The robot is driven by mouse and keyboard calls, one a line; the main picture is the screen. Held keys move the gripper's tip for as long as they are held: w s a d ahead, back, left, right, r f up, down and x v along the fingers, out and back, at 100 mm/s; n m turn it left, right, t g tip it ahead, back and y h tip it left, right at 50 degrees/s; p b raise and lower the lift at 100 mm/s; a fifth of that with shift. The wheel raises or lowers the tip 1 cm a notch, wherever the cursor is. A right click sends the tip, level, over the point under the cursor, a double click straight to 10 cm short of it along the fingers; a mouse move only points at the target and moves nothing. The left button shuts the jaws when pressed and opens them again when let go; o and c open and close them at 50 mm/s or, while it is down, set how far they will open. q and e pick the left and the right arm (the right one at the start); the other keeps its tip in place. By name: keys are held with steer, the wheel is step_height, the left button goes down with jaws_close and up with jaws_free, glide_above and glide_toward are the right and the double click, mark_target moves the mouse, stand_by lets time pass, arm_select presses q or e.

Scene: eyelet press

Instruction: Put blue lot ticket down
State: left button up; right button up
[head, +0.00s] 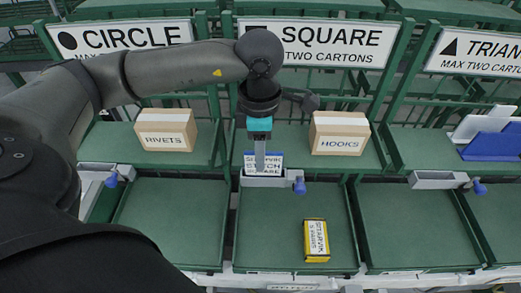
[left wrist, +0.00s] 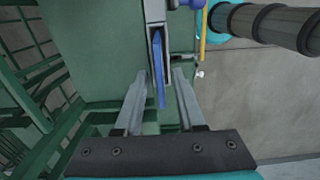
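The blue lot ticket (head: 277,162) has a white face with dark print that includes the word SQUARE. It stands in the grey holder (head: 252,182) at the front of the shelf under the SQUARE sign. My left gripper (head: 260,168) points down in front of it and hides part of its face. In the left wrist view the ticket (left wrist: 160,80) shows edge-on in the slot of the holder (left wrist: 155,12). The fingers of my left gripper (left wrist: 160,78) are spread on either side of it, with a gap visible on both sides. My right gripper is not in view.
A RIVETS carton (head: 165,132) and a HOOKS carton (head: 340,135) flank the arm on the green shelves. A yellow box (head: 316,240) lies in the lower middle tray (head: 265,225). A blue rack (head: 492,145) with a white card stands at right. The lower left tray (head: 170,225) is empty.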

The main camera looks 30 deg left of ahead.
arm_select(q)
steer(key=shift+r, duration=0.2)
step_height(320, 180, up, 12)
steer(key=b, duration=0.1)
stand_by(0.3)
stand_by(2.0)
